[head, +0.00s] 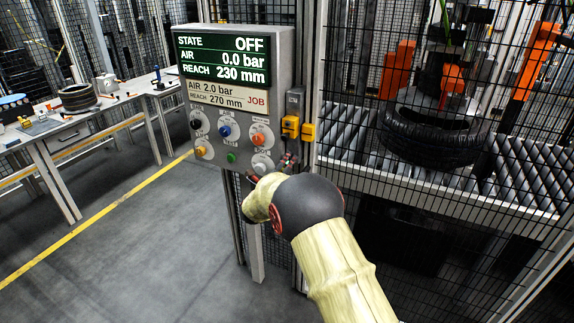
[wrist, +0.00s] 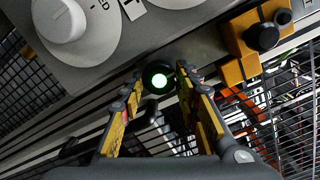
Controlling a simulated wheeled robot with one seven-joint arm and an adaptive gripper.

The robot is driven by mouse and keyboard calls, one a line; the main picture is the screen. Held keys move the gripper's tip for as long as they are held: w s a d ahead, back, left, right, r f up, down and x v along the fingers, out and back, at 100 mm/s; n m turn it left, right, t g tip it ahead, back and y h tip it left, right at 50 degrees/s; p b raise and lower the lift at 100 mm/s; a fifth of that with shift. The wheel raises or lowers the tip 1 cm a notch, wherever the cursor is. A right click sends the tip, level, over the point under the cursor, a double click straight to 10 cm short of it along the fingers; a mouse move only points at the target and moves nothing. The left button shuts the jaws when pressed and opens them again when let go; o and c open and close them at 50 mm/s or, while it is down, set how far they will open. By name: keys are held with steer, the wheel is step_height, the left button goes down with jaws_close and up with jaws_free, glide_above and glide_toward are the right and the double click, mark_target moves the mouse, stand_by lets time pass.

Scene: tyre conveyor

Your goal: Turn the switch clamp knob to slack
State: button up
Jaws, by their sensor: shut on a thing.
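The control panel (head: 246,120) carries several knobs on round dials. The clamp knob's label is too small to read. A white knob (head: 261,163) sits at the panel's lower right; a white knob on a grey dial (wrist: 60,18) fills the upper left of the wrist view. My gripper (head: 287,162) is just right of that lower-right dial, apart from the white knob. In the wrist view its fingers (wrist: 160,85) are either side of a black round piece with a glowing green-white centre (wrist: 158,79). I cannot tell whether that piece is fixed.
The screen (head: 235,57) reads STATE OFF, AIR 0.0 bar, REACH 230 mm. A job card (head: 228,96) below reads AIR 2.0 bar, REACH 270 mm. Yellow switch boxes (head: 291,126) stand right of the panel. Behind mesh, a tyre (head: 432,140) lies on rollers. Left floor is clear.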

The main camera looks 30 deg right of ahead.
steer(key=shift+n, duration=0.3)
steer(key=n+p, duration=0.1)
steer(key=n, duration=0.2)
steer(key=shift+r, duration=0.1)
steer(key=shift+n+g+p, duration=0.3)
steer(key=shift+n+p, duration=0.85)
steer(key=shift+n, duration=0.65)
steer(key=o, duration=1.2)
steer(key=shift+c, duration=0.2)
steer(key=shift+a, duration=0.1)
steer(key=v, duration=1.2)
